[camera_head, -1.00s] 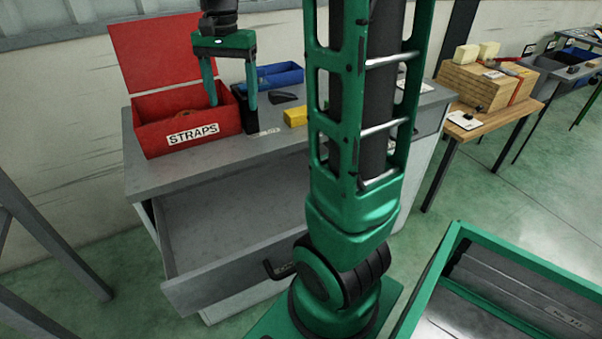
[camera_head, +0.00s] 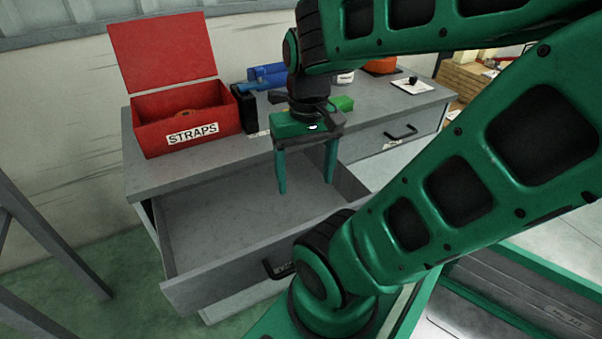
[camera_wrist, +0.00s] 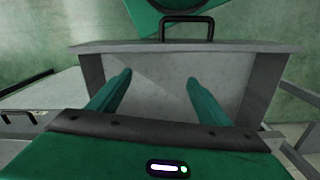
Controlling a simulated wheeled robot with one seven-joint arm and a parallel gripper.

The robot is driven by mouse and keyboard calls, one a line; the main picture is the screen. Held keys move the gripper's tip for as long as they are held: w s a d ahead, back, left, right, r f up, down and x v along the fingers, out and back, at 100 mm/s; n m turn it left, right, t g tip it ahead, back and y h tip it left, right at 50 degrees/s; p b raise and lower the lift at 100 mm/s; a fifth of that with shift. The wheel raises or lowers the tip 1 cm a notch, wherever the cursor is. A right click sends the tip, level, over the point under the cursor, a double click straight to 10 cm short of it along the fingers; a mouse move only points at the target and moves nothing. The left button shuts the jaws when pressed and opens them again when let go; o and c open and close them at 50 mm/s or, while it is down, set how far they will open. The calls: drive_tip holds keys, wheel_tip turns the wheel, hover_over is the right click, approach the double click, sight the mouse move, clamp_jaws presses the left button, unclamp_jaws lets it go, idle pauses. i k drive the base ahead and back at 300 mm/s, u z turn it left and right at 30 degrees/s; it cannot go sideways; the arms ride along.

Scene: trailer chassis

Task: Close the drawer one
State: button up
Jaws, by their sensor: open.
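The grey drawer (camera_head: 215,225) is pulled out from the left part of the grey workbench (camera_head: 165,178) and looks empty inside. Its front panel faces my base and carries a dark handle (camera_head: 272,268), partly hidden by my arm. In the wrist view the drawer (camera_wrist: 150,75) lies past my fingers, with the handle (camera_wrist: 186,28) at the top on its front panel. My gripper (camera_head: 306,185) is open and empty, pointing down over the drawer's right part. I cannot tell whether the fingertips are below the drawer's rim.
A red box labelled STRAPS (camera_head: 190,135) stands with its lid open on the bench. Blue bins (camera_head: 268,75) and a green block (camera_head: 343,104) are behind my gripper. A second drawer, with a handle (camera_head: 400,132), is shut at the right. A green-framed trailer (camera_head: 530,260) is at the lower right.

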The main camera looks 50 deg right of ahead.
sight(223, 236)
drive_tip(key=z, duration=0.6)
drive_tip(key=k, duration=1.9)
drive_tip(key=u, duration=0.45)
drive_tip(key=i, duration=1.05)
drive_tip(key=z, duration=0.05)
